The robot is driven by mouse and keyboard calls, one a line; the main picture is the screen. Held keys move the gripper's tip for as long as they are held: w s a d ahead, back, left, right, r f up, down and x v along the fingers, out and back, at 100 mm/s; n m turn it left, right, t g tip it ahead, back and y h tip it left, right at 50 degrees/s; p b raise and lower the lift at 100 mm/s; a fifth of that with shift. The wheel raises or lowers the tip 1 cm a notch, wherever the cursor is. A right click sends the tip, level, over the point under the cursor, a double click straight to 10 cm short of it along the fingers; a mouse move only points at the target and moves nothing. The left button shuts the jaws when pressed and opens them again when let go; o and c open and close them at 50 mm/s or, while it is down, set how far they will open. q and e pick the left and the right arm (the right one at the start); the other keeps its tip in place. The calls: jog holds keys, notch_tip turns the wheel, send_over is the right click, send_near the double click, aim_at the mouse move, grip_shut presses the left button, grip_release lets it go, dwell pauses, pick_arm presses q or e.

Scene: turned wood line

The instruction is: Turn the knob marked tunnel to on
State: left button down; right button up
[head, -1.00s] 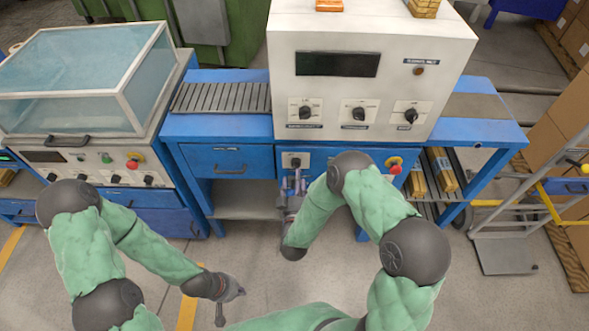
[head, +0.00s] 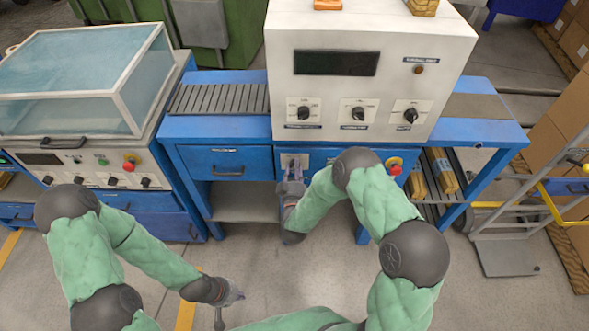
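A small knob plate (head: 303,159) sits on the blue front panel under the white control box. My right gripper (head: 292,168) is right in front of it, its fingers covering most of the plate and its knob. I cannot tell whether they touch or grip the knob. Three dark knobs on light plates are on the white box: left (head: 303,113), middle (head: 358,113) and right (head: 410,115). Their labels are too small to read, so I cannot tell which is marked tunnel. My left gripper (head: 232,307) hangs low over the floor, fingers apart and empty.
A drawer (head: 228,163) is to the left. The machine with the clear cover (head: 80,80) has more knobs. A trolley (head: 507,254) stands at the right.

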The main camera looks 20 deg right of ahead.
jog(key=shift+w+r, duration=0.1)
jog(key=shift+r, duration=0.05)
jog(key=shift+m+b, duration=0.4)
jog(key=shift+m, duration=0.6)
jog(key=m+b, duration=0.1)
jog(key=m, duration=0.3)
jog(key=shift+b, duration=0.35)
jog(key=m+b, duration=0.1)
jog(key=m, duration=0.3)
jog(key=shift+r, duration=0.1)
jog(key=shift+d+m+b, duration=0.1)
jog(key=shift+m+b, duration=0.45)
jog(key=shift+m, duration=0.45)
jog(key=shift+d+r, duration=0.1)
jog(key=o, duration=1.1)
jog(key=shift+o, duration=0.2)
jog(key=shift+f, duration=0.2)
